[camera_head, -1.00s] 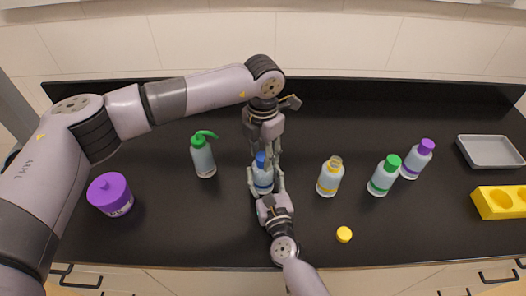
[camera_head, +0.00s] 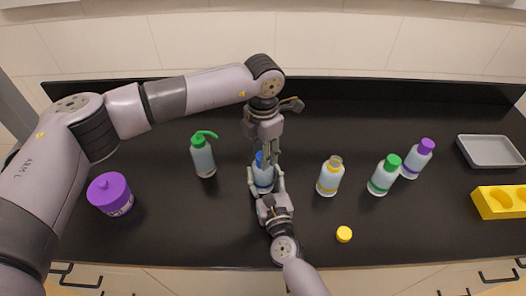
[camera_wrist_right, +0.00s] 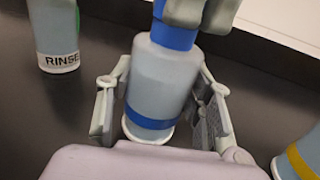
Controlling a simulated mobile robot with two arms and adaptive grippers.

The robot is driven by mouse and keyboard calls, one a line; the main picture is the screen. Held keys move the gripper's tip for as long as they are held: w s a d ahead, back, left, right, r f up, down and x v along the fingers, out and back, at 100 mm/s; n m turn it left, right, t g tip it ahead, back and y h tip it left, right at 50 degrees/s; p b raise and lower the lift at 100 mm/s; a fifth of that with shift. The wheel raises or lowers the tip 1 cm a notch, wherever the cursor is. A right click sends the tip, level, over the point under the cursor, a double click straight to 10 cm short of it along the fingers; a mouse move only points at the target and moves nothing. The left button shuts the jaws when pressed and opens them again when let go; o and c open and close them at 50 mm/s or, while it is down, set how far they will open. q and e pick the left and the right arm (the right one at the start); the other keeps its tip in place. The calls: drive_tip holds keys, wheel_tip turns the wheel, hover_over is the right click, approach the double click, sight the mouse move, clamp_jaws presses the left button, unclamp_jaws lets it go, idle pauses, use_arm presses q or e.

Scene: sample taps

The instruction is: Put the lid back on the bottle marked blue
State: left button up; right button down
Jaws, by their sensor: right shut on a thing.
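The bottle marked blue (camera_head: 263,183), pale with a blue band, stands upright on the counter. It also shows in the right wrist view (camera_wrist_right: 160,80). My right gripper (camera_head: 266,182) is shut around its body from the front. The blue lid (camera_wrist_right: 175,37) is at the top of the bottle; whether it is fully seated cannot be told. My left gripper (camera_head: 267,154) points down from above, with its fingers at the lid and partly covering it. Whether those fingers are closed on the lid is hidden.
A green-topped rinse bottle (camera_head: 203,159) stands left, a purple-lidded jar (camera_head: 112,196) farther left. An open yellow-banded bottle (camera_head: 329,178), green-capped (camera_head: 383,178) and purple-capped (camera_head: 416,161) bottles stand right. A yellow lid (camera_head: 344,234) lies near the front edge. A grey tray (camera_head: 490,152) and yellow rack (camera_head: 486,205) are far right.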

use_arm(q)
drive_tip(key=o, duration=0.4)
drive_tip(key=shift+c, duration=0.2)
drive_tip(key=shift+r, duration=2.25)
drive_tip(key=shift+r+n, duration=0.8)
drive_tip(key=shift+r, duration=0.95)
drive_tip(key=shift+c, duration=0.2)
drive_tip(key=shift+f, duration=0.1)
drive_tip(key=shift+f, duration=3.95)
drive_tip(key=shift+c, duration=0.3)
